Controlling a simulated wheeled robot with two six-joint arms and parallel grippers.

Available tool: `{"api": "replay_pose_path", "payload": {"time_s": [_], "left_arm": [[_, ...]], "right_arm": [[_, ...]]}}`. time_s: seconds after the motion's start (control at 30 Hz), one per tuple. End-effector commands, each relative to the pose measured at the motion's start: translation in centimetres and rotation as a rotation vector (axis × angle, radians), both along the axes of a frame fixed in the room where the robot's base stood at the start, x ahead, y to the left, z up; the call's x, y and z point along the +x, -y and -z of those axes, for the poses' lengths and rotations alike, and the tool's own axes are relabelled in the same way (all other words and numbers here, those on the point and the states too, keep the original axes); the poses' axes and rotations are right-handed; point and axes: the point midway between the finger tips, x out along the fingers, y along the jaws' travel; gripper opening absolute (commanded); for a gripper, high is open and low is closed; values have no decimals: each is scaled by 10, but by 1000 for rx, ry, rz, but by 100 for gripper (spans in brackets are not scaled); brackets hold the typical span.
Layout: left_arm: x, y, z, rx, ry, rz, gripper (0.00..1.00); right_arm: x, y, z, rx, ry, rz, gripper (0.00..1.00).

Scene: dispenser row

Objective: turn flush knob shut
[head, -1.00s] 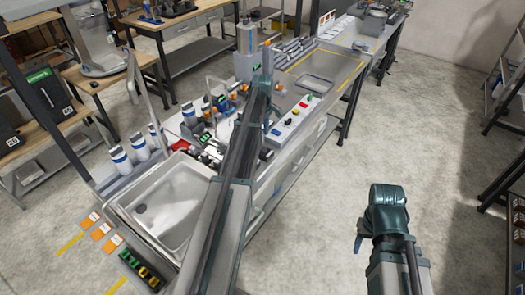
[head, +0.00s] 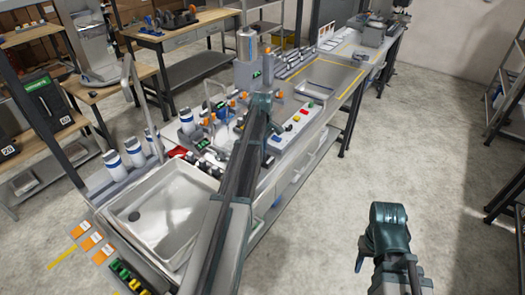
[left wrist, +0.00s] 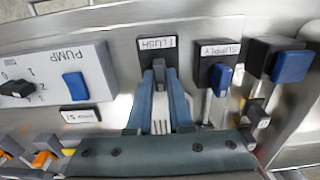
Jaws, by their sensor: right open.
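In the left wrist view a dark valve block (left wrist: 157,53) has an upside-down FLUSH label. My right gripper (head: 361,255) hangs open and empty over the floor, away from the bench.
Beside the flush valve stands a SUPPLY valve (left wrist: 219,77), then another blue-knobbed valve (left wrist: 290,66). On the other side is a grey PUMP panel (left wrist: 97,66). A sink (head: 150,218) lies at the bench's near end.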

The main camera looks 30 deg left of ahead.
Motion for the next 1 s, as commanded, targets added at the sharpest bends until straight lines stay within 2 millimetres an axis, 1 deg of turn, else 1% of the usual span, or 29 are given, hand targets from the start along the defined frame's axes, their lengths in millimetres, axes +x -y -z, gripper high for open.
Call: {"api": "replay_pose_path", "payload": {"time_s": [0.03, 0.07, 0.37, 0.57, 0.77, 1.0], "left_arm": [[0, 0, 0, 0, 0, 0, 6], [0, 0, 0, 0, 0, 0, 0], [0, 0, 0, 0, 0, 2, 0], [0, 0, 0, 0, 0, 45, 0], [0, 0, 0, 0, 0, 169, 0], [0, 0, 0, 0, 0, 391, 0]], "right_arm": [[0, 0, 0, 0, 0, 0, 50], [0, 0, 0, 0, 0, 0, 50], [0, 0, 0, 0, 0, 0, 50], [0, 0, 0, 0, 0, 0, 50], [0, 0, 0, 0, 0, 0, 50], [0, 0, 0, 0, 0, 0, 50]]}}
